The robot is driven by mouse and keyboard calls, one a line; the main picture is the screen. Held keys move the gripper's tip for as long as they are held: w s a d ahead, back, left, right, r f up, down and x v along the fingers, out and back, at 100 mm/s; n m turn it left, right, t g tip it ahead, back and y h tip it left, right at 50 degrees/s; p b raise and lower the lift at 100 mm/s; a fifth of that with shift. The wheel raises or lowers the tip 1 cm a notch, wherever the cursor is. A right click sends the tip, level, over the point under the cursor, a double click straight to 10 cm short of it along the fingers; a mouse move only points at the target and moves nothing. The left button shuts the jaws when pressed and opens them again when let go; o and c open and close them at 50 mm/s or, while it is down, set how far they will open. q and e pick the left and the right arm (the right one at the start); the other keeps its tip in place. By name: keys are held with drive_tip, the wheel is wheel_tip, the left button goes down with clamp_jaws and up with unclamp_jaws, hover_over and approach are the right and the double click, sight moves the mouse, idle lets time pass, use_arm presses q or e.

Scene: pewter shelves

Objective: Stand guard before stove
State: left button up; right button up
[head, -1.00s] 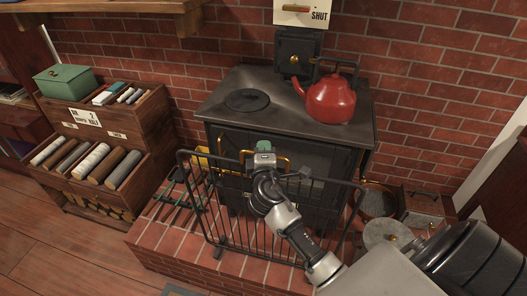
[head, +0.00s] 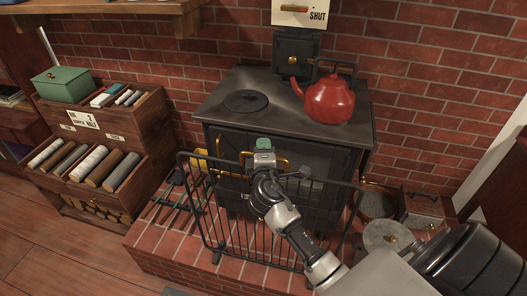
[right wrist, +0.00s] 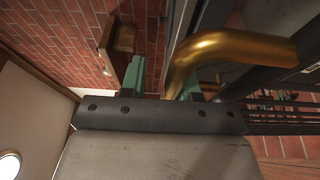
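The black wire guard (head: 325,225) stands upright on the brick hearth, in front of the black stove (head: 330,160). A brass handle (head: 283,163) arches above its top rail and shows large in the right wrist view (right wrist: 225,48). My right gripper (head: 263,145) is at this handle. In the right wrist view its green fingertips (right wrist: 163,80) are apart, with the brass bar close to the right finger and a gap beside the left one. The handle's lower end is hidden behind the gripper body. My left gripper is not in view.
A red kettle (head: 330,100) stands on the stove top. A wooden rack (head: 140,130) with rolls and a green box (head: 62,84) is at the left. Metal bins (head: 422,207) stand right of the stove. Wooden floor (head: 60,255) is clear at the lower left.

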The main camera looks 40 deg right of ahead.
drive_tip(key=o, duration=0.3)
drive_tip(key=shift+s+a+r, duration=0.15)
drive_tip(key=b+v, duration=0.3)
drive_tip(key=v, duration=0.8)
drive_tip(key=s+a+f+g+y, duration=0.2)
drive_tip(key=f, duration=1)
drive_tip(key=s+a+f+m+g+y, duration=0.1)
drive_tip(key=s+a+f+g+y, duration=0.15)
drive_tip(key=f, duration=0.95)
drive_tip(key=s+a+f+g+y, duration=0.1)
drive_tip(key=s+f+g+y, duration=0.15)
drive_tip(key=f, duration=0.85)
drive_tip(key=s+f+m+g+y, duration=0.1)
drive_tip(key=s+f+m+g, duration=0.1)
drive_tip(key=s+f, duration=0.4)
drive_tip(key=s+f+m+g, duration=0.3)
drive_tip(key=s+f, duration=0.4)
drive_tip(key=s, duration=0.7)
drive_tip(key=s+f+m+g+y, duration=0.1)
drive_tip(key=s+f+m+g, duration=0.1)
drive_tip(key=s+f, duration=0.5)
drive_tip(key=s+m, duration=0.1)
drive_tip(key=s, duration=0.3)
drive_tip(key=shift+f+y, duration=0.25)
drive_tip(key=shift+y, duration=0.05)
